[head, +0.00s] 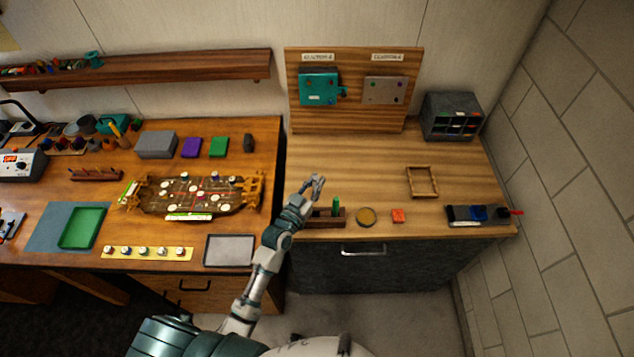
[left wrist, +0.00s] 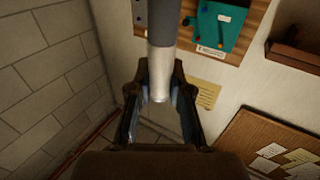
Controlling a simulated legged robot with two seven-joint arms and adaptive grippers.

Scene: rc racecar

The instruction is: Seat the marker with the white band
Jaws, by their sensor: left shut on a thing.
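My left gripper (head: 317,182) is above the right-hand counter, near its front left. In the left wrist view my left gripper (left wrist: 158,100) is shut on a cylindrical marker (left wrist: 160,68); it is dark grey at the top and pale white lower down, between the fingers. In the head view the held marker is too small to make out. A dark wooden rack (head: 325,219) lies below the gripper at the counter's front edge. A green marker (head: 336,205) stands upright in it. My forearm hides the rack's left end. My right gripper is not in view.
Right of the rack are a round yellowish disc (head: 366,216), an orange block (head: 398,216) and an empty wooden frame (head: 422,168). A dark tray (head: 460,214) stands at front right. A board with panels (head: 345,110) rises behind. The counter's middle is clear.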

